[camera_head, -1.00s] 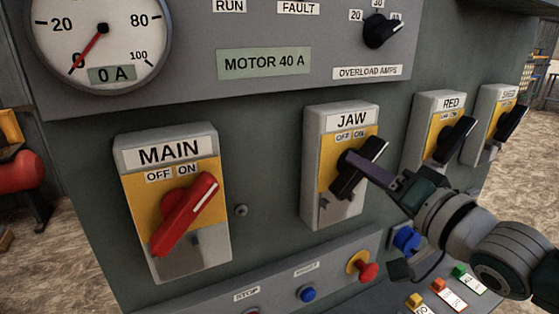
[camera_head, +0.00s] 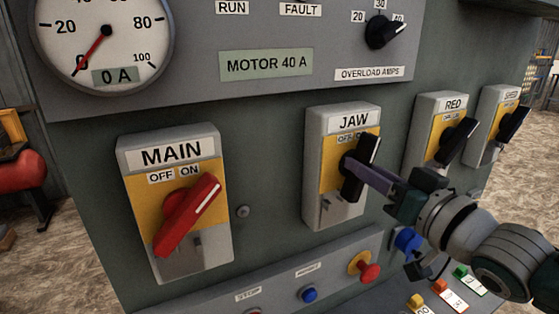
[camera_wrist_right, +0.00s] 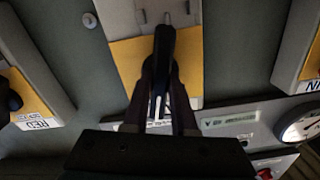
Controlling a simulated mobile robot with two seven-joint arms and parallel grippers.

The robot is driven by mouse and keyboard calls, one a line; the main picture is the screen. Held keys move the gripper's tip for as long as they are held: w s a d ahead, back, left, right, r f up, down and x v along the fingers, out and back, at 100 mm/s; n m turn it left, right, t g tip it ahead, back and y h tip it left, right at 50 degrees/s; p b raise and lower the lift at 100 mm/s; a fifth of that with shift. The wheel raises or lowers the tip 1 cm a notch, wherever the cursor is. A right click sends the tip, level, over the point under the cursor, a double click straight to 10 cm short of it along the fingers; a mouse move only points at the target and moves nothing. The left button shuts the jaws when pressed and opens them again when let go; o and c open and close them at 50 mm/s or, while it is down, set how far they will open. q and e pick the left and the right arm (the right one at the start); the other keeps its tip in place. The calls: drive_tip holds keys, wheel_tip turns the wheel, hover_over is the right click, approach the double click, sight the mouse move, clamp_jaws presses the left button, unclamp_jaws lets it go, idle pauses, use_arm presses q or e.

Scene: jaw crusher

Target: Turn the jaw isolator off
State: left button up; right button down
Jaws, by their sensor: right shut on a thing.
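The jaw isolator (camera_head: 313,170) is a grey box with a yellow plate under a JAW label, with OFF and ON marks. Its black handle (camera_head: 361,168) stands close to upright, its top tilted a little to the right, partly covering the ON mark. My right gripper (camera_head: 362,172) is shut on this handle, its fingers reaching in from the right. In the right wrist view the handle (camera_wrist_right: 163,52) sits between the two dark fingers (camera_wrist_right: 160,85). My left gripper is not in view.
The main isolator with a red handle (camera_head: 188,214) is at left. The RED isolator (camera_head: 437,120) and another (camera_head: 499,115) stand close at right. Below are a blue button (camera_head: 309,294) and a red knob (camera_head: 368,272). The gauge (camera_head: 103,40) reads 0 A.

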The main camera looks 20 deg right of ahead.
drive_tip(key=n, duration=0.6)
drive_tip(key=shift+a, duration=0.1)
drive_tip(key=n+b, duration=0.1)
drive_tip(key=n, duration=0.3)
drive_tip(key=shift+a, duration=0.1)
drive_tip(key=shift+n, duration=1)
drive_tip(key=c, duration=0.7)
unclamp_jaws()
